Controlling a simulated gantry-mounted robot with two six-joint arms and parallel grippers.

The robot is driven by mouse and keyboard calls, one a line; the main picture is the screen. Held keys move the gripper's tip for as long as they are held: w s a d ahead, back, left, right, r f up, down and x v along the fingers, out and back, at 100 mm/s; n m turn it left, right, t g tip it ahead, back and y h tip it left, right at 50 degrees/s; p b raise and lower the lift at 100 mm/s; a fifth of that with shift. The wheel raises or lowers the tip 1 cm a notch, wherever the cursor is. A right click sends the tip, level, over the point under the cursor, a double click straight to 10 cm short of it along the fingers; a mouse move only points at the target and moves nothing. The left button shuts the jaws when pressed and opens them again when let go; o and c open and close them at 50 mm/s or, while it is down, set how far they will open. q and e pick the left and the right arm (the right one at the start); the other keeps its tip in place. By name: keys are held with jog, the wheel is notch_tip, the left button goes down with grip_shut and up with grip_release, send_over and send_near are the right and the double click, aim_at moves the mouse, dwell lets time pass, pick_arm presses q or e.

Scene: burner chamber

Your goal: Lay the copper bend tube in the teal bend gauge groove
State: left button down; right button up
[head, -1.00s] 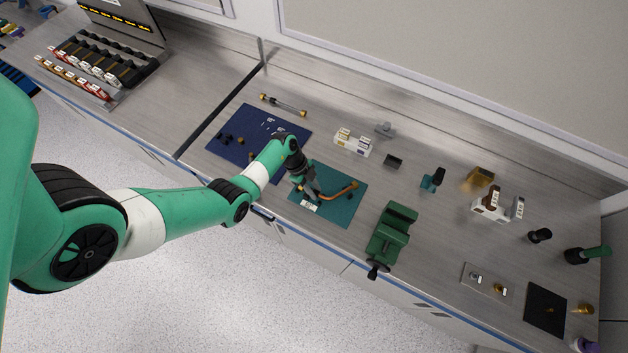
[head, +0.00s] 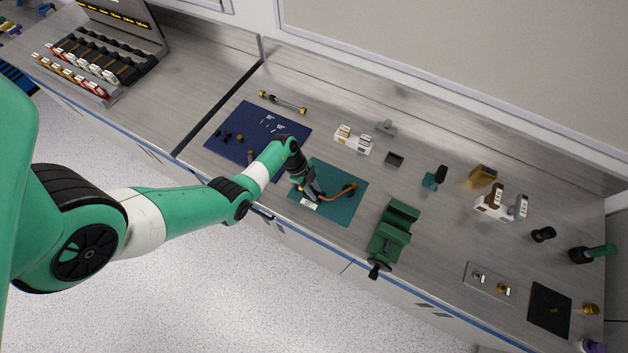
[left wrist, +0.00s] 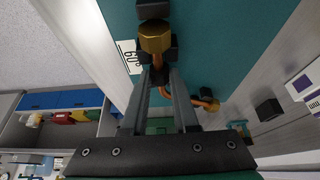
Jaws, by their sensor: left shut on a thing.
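The copper bend tube (head: 338,196) has brass end nuts and lies over the teal bend gauge mat (head: 344,213) in the head view. My left gripper (head: 317,194) is shut on the tube near its left end. In the left wrist view the fingers (left wrist: 160,82) pinch it just behind a large brass nut (left wrist: 156,37), beside dark blocks on the teal gauge (left wrist: 225,40). The tube's other end (left wrist: 207,99) shows beyond the fingers. The groove is mostly hidden, and I cannot tell whether the tube touches its bottom. My right gripper is in neither view.
A green vise (head: 392,232) stands just right of the teal mat. A navy mat (head: 235,126) with small dark parts lies to the left. A white labelled block (head: 353,140) and a dark small block (head: 394,160) stand behind. Bare bench lies between them.

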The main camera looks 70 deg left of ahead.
pick_arm(q)
jog(key=shift+f, duration=0.3)
jog(key=c, duration=0.6)
grip_release()
jog(key=p+v, duration=0.4)
jog(key=v, duration=0.7)
jog(key=shift+r, duration=0.3)
